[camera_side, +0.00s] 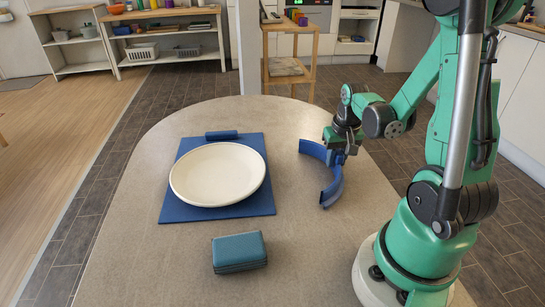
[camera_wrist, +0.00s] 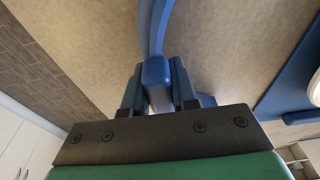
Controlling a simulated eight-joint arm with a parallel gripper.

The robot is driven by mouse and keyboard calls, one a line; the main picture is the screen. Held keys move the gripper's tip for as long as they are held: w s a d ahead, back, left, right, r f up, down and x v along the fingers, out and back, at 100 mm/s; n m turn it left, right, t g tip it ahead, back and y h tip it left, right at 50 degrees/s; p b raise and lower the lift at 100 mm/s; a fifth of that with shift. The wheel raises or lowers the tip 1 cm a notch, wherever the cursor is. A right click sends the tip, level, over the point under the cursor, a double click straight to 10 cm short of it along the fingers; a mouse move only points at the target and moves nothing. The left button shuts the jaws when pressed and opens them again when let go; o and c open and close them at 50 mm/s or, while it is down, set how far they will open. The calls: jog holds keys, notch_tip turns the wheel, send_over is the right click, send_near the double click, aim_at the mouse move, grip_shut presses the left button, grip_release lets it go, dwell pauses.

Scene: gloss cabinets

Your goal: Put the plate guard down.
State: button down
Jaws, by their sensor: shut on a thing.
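The plate guard (camera_side: 330,187) is a blue curved band at the right side of the table. My gripper (camera_side: 341,150) is shut on its middle part, with the open side of the curve facing left toward the plate. In the wrist view the guard's blue tab (camera_wrist: 157,75) sits between the two fingers of my gripper (camera_wrist: 157,88). The band runs up out of that view. I cannot tell whether the guard touches the table or is just above it. A cream plate (camera_side: 217,174) lies on a blue mat (camera_side: 245,209), left of the guard and apart from it.
A blue-green case (camera_side: 239,252) lies on the table (camera_side: 310,270) in front of the mat. A small blue roll-shaped piece (camera_side: 221,135) is at the mat's back edge. Bare table lies between the mat and the guard, and at the front right.

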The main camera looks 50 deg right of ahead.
jog(key=shift+f, duration=0.1)
jog(key=c, duration=0.7)
grip_release()
jog(key=r, duration=0.8)
jog(key=s+a+r, duration=0.1)
jog(key=r, duration=0.3)
jog(key=shift+s+a, duration=0.1)
jog(key=w+a+n+t, duration=0.2)
jog(key=a+n, duration=0.1)
jog(key=a, duration=0.2)
jog(key=w+a+n+t, duration=0.2)
jog(key=a+n, duration=0.1)
jog(key=a, duration=0.3)
jog(key=w+a+n+t+y, duration=0.1)
jog(key=w+a+n+t, duration=0.1)
jog(key=a, duration=0.4)
jog(key=shift+w+a+n, duration=0.25)
jog(key=shift+w+n, duration=0.2)
jog(key=shift+n, duration=0.05)
